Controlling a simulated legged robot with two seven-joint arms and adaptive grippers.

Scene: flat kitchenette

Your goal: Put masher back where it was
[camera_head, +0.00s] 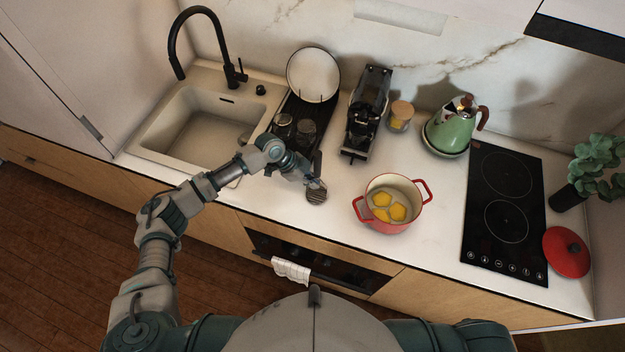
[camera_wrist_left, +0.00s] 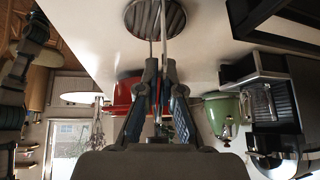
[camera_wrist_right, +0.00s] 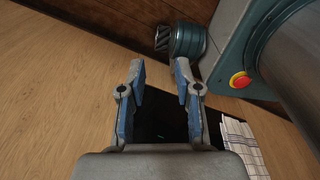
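My left gripper (camera_head: 306,180) is shut on the masher, over the counter between the dish rack and the red pot. The masher's round slotted head (camera_head: 317,191) shows at the gripper's fingertips; I cannot tell if it touches the counter. In the left wrist view, the masher head (camera_wrist_left: 155,17) is at the top, its thin wires running between the fingers (camera_wrist_left: 160,72). The red pot (camera_head: 392,227) with yellow pieces in it stands uncovered to the right. My right gripper (camera_wrist_right: 160,72) is open and empty, low by the cabinet fronts in the right wrist view.
The black dish rack (camera_head: 268,128) holds a plate (camera_head: 313,73) and glasses, beside the sink (camera_head: 205,120). A coffee machine (camera_head: 367,110), jar (camera_head: 400,117) and green kettle (camera_head: 455,132) stand behind. The hob (camera_head: 487,237) and red lid (camera_head: 567,254) are at right. A towel (camera_wrist_right: 240,140) hangs near my right gripper.

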